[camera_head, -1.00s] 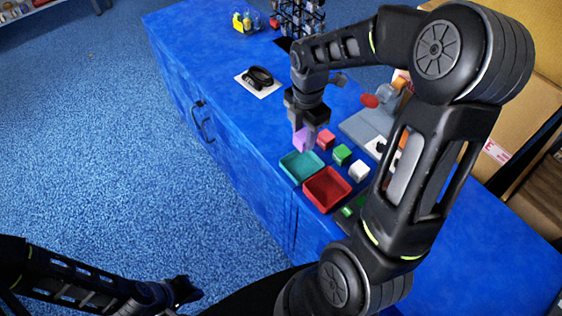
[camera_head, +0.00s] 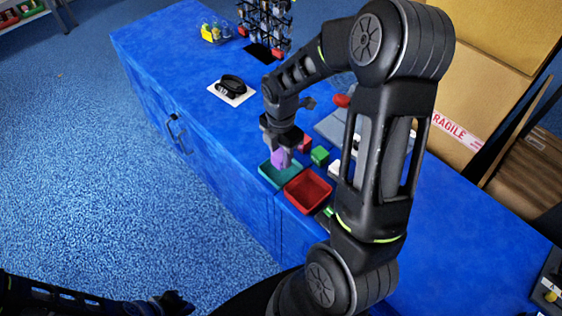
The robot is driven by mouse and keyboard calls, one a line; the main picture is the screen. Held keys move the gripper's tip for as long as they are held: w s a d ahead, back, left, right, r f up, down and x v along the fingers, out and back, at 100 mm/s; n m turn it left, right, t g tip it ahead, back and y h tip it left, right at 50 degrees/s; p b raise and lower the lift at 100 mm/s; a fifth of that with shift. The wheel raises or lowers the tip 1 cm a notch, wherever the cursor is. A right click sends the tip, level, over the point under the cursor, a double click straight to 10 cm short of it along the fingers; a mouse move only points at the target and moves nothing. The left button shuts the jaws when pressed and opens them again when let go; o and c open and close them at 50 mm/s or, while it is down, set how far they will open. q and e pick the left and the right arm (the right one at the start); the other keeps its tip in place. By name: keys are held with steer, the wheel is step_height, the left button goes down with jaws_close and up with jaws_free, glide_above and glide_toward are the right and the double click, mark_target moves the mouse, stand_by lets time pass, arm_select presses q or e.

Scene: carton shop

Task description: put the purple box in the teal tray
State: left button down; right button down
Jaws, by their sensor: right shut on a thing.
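The purple box (camera_head: 278,157) is held in my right gripper (camera_head: 281,154), which is shut on it. The box is over the teal tray (camera_head: 268,175), near its back edge. I cannot tell whether the box touches the tray floor. The teal tray lies on the blue counter, left of a red tray (camera_head: 308,190). My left gripper (camera_head: 176,303) is low at the bottom edge, far from the trays, and its jaws are too dark and small to read.
A red cube (camera_head: 305,144), a green cube (camera_head: 320,156) and a white cube (camera_head: 335,168) stand behind the trays. A black item on a white card (camera_head: 232,89) lies further left. A wire rack (camera_head: 265,25) stands at the back. Cartons (camera_head: 490,70) fill the right.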

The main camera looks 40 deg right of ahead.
mark_target(281, 163)
steer(key=shift+f, duration=1.85)
steer(key=shift+f, duration=0.2)
steer(key=c, duration=1)
jaws_free()
steer(key=shift+o, duration=0.2)
steer(key=shift+r, duration=0.15)
step_height(281, 163, up, 12)
steer(key=shift+r, duration=0.1)
